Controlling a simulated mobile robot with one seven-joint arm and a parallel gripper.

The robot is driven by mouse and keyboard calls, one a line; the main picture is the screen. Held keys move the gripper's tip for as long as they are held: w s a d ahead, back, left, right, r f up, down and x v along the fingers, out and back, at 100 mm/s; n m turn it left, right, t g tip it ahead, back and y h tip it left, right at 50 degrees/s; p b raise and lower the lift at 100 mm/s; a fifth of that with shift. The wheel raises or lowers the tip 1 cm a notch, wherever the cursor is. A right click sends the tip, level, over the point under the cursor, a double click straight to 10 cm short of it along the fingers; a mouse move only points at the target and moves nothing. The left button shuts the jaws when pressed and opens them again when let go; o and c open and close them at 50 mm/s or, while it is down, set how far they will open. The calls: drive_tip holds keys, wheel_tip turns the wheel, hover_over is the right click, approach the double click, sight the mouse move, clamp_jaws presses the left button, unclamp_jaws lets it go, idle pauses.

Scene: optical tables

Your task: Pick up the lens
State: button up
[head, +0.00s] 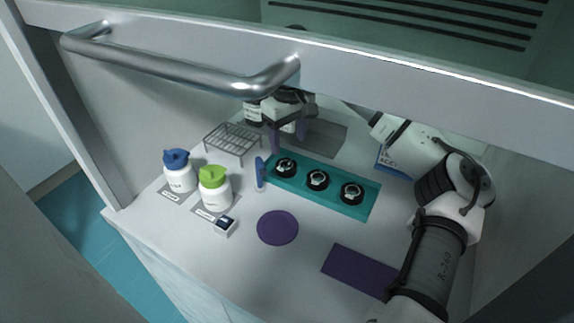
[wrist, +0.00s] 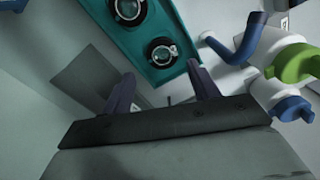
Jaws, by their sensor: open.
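Three round lenses in black mounts sit in a row on a teal tray (head: 328,202): a left one (head: 285,167), a middle one (head: 318,180) and a right one (head: 352,193). Two of them show in the wrist view, one nearer the fingers (wrist: 162,52) and one at the top edge (wrist: 130,10). My gripper (head: 288,138) is open and empty, behind the left end of the tray. In the wrist view its purple fingers (wrist: 163,88) are spread, with the nearer lens beyond the tips. I cannot tell its exact height.
A blue-capped bottle (head: 179,177), a green-capped bottle (head: 214,190) and a wire rack (head: 232,140) stand left. A blue upright piece (head: 260,173) is close to the tray's left end. A purple disc (head: 277,228) and purple rectangle (head: 358,270) lie in front. A metal handle (head: 170,66) crosses above.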

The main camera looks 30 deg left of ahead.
sight(286, 164)
drive_tip(key=shift+a+f+p, duration=0.2)
drive_tip(key=shift+f+p, duration=0.25)
drive_tip(key=shift+f, duration=1.5)
drive_tip(key=shift+a+f+p, duration=0.15)
drive_tip(key=shift+f+p, duration=0.25)
drive_tip(key=shift+f, duration=1.5)
drive_tip(key=c, duration=0.8)
drive_tip(key=shift+o, duration=0.2)
wheel_tip(286, 164, up, 20)
drive_tip(key=b, duration=0.1)
drive_tip(key=shift+b, duration=0.3)
